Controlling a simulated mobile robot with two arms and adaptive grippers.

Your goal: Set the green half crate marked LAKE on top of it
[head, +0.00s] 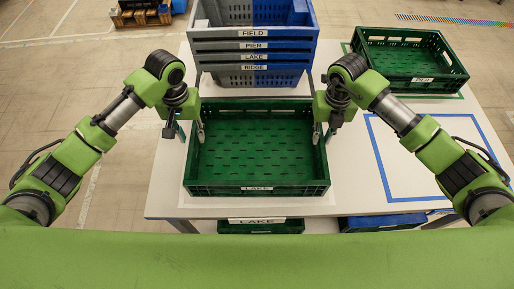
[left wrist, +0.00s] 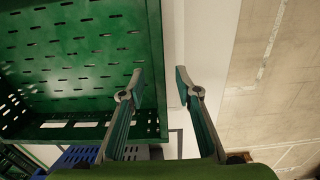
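A green crate marked LAKE (head: 257,189) sits upright and empty at the front middle of the white table. My left gripper (head: 190,132) is at its left side wall. In the left wrist view the fingers (left wrist: 160,82) are spread, one over the crate's inside and one outside, with the crate wall (left wrist: 157,60) between them, not clamped. My right gripper (head: 324,134) is at the right side wall, its fingers apart across the rim. Another green crate marked LAKE (head: 260,227) shows low at the table's front edge, mostly hidden.
A stack of grey-blue crates (head: 253,45) marked FIELD, PIER, LAKE and RIDGE stands behind. A green crate marked PIER (head: 421,80) sits at the back right in a green outline. A blue outlined area (head: 415,160) at right is empty. A blue crate (head: 382,222) shows low in front.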

